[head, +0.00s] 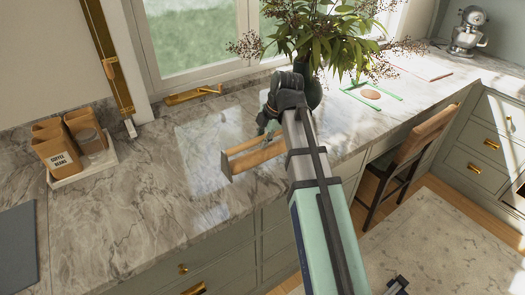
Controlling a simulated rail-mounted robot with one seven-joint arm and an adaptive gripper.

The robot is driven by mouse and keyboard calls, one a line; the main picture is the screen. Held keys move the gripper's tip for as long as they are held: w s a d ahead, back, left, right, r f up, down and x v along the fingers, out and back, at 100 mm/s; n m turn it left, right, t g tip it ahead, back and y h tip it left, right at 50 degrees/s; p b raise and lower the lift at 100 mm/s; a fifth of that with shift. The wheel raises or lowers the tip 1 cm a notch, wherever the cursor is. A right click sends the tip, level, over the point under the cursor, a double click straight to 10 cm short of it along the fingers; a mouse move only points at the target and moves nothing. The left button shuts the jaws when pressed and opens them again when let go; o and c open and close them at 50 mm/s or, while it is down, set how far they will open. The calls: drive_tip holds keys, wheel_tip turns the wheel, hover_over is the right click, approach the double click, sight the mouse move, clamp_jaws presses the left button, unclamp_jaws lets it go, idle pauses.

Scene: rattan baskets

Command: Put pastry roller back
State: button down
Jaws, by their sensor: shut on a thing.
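The fingertips are small and partly hidden. I cannot tell whether the roller touches the counter or hangs just above it.
A white tray (80,175) with brown canisters (56,150) stands at the left. A plant (335,45) in a dark vase is behind my arm. A green-framed item (372,98) and a mixer (467,32) are further right. The marble counter (135,225) is clear in the left middle.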

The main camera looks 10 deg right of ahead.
sight(264, 150)
drive_tip(key=shift+f+p, duration=0.5)
drive_tip(key=shift+f, duration=2.55)
drive_tip(key=shift+f, duration=0.35)
drive_tip(key=shift+s+f+b, duration=0.1)
drive_tip(key=shift+f+b, duration=0.05)
drive_tip(key=shift+b, duration=0.15)
drive_tip(key=c, duration=1)
unclamp_jaws()
drive_tip(key=shift+r, duration=0.7)
drive_tip(key=b+v, duration=0.1)
drive_tip(key=v, duration=1)
drive_tip(key=shift+d+r+b, duration=0.15)
drive_tip(key=shift+r+b, duration=0.1)
drive_tip(key=shift+b, duration=0.1)
